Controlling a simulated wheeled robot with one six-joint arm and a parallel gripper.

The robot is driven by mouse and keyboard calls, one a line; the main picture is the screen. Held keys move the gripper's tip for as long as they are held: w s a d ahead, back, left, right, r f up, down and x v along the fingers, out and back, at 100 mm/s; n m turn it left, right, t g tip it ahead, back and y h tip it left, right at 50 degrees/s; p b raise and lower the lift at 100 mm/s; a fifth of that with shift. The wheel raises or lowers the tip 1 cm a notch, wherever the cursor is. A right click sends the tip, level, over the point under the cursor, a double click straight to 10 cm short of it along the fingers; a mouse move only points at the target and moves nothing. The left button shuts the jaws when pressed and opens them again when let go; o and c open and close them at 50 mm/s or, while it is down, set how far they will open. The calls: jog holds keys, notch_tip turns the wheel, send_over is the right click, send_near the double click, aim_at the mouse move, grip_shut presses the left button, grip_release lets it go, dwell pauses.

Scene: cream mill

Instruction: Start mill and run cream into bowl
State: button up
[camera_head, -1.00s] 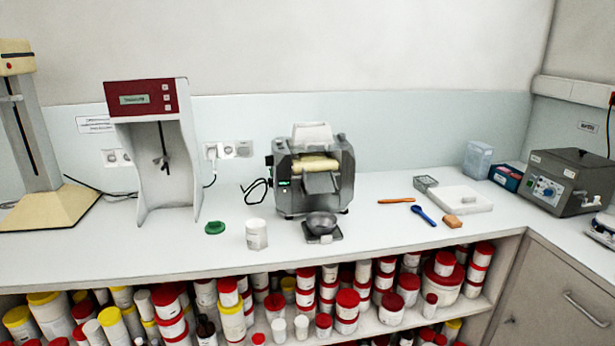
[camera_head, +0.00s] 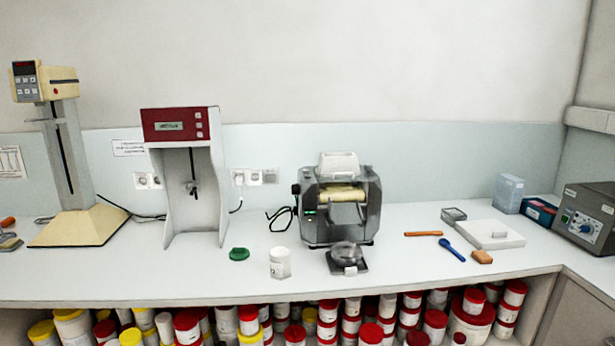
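The grey mill (camera_head: 338,209) stands at the middle of the white bench. It has pale rollers (camera_head: 342,193), a white hopper (camera_head: 338,165) on top and a small green light on its left front. A metal bowl (camera_head: 347,254) sits on a dark scale (camera_head: 349,267) in front of the mill, below its sloping apron (camera_head: 346,213). A white jar (camera_head: 280,264) stands open-topped to the left of the bowl, with a green lid (camera_head: 239,254) lying beside it. Whether cream is on the rollers is too small to tell. My gripper is not in view.
A red-topped mixer (camera_head: 180,125) and a beige stand (camera_head: 76,226) are on the left. An orange spatula (camera_head: 423,233), blue spoon (camera_head: 453,251), sponge (camera_head: 481,257) and white slab (camera_head: 489,234) lie right of the mill. The shelf below holds several tubs.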

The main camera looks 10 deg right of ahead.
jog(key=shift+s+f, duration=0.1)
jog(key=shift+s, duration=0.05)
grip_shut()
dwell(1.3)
